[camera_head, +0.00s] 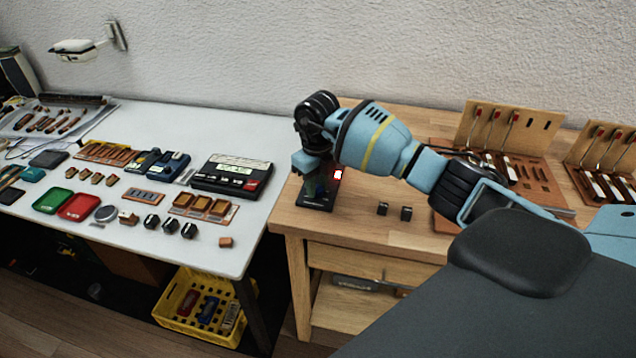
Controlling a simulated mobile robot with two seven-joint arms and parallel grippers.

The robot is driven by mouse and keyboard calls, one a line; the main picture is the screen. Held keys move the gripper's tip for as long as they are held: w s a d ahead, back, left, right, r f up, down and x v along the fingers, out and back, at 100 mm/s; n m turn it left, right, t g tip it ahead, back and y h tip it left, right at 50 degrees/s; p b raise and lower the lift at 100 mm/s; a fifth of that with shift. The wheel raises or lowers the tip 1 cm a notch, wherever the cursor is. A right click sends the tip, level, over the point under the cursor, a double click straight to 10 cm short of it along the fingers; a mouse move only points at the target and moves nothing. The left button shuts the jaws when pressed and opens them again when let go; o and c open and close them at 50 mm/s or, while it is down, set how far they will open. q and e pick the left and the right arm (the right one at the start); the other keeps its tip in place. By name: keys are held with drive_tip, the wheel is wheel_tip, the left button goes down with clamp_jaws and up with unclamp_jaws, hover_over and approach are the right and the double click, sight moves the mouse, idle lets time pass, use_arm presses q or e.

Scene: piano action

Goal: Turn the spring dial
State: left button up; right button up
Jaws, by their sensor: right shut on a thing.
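A small device with a dark base (316,205) stands near the left edge of the wooden bench. A small lit red display (338,174) shows beside my gripper, just above the base. My right gripper (317,184) points down over this base and is shut on the spring dial there. The wrist and fingers hide most of the dial, so its angle cannot be read. My left gripper is out of view.
Wooden piano action models (500,150) stand at the right. A white table (140,255) at left holds trays, meters and small parts. A yellow crate (170,316) sits below.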

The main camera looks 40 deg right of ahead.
sight(317, 188)
drive_tip(key=shift+r+m+p, duration=0.1)
drive_tip(key=shift+m+p, duration=0.25)
drive_tip(key=shift+m, duration=0.55)
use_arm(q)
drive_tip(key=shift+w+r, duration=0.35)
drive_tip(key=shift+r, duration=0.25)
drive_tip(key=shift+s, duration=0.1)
use_arm(e)
drive_tip(key=o, duration=1)
drive_tip(key=shift+r, duration=3.8)
